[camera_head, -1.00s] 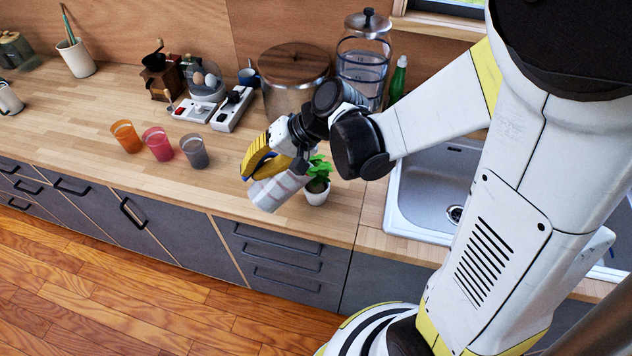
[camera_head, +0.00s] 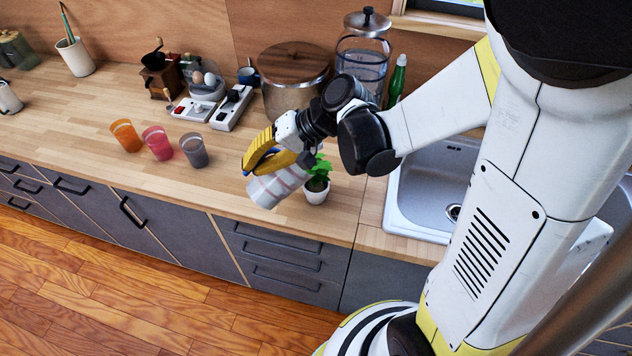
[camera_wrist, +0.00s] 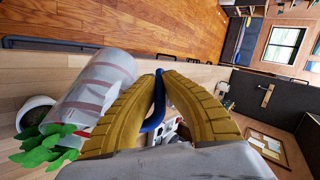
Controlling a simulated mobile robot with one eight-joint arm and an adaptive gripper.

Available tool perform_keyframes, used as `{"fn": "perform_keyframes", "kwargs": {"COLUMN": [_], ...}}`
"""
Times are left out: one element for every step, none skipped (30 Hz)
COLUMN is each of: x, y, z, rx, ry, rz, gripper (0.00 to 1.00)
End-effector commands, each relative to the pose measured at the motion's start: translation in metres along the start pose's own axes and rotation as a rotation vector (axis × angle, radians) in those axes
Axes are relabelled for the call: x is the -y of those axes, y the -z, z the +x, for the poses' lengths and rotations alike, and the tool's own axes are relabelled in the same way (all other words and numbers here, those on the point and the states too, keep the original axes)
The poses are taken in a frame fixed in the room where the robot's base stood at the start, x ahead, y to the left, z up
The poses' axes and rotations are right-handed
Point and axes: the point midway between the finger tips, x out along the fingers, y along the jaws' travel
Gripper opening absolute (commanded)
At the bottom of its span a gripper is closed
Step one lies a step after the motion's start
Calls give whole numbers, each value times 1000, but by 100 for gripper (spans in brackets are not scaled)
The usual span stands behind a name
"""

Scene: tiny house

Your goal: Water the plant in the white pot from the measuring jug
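The measuring jug (camera_head: 277,186) is pale and see-through with reddish markings, and it is tilted well over. In the wrist view the jug (camera_wrist: 101,88) lies slanted left of my fingers. My gripper (camera_head: 262,158) has yellow fingers closed around the jug's blue handle (camera_wrist: 154,118). The plant (camera_head: 319,170) has green leaves and stands upright in a small white pot (camera_head: 316,194) on the counter, just right of the jug. In the wrist view the leaves (camera_wrist: 45,147) are close to the jug's lower end. I cannot make out any water in or leaving the jug.
Orange (camera_head: 126,136), pink (camera_head: 158,144) and grey (camera_head: 194,151) cups stand left of my gripper. A large wooden-lidded pot (camera_head: 292,85), a glass dispenser (camera_head: 362,62) and a green bottle (camera_head: 397,80) stand behind. The sink (camera_head: 430,190) is to the right. The counter's front edge is near the plant.

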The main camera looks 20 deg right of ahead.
Motion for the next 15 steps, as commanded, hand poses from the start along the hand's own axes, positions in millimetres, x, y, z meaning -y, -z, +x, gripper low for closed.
{"fn": "perform_keyframes", "kwargs": {"x": [0,0,0,0,0,0,0,0,1,0,0,-2,-4,-7,-10], "y": [0,0,0,0,0,0,0,0,0,-1,-3,-6,-9,-11,-14], "z": [0,0,0,-1,-1,-1,-1,-1,-1,1,6,14,22,29,38], "rx": [0,0,0,0,0,0,0,0,0,0,-1,-6,-11,-17,-26], "ry": [2,2,3,3,4,5,5,6,4,-5,-26,-72,-113,-153,-201], "rz": [0,1,1,1,1,1,1,2,1,-4,-14,-35,-52,-67,-86], "gripper": [0,0,0,0,0,0,0,0,0,0,0,0,0,0,0]}}
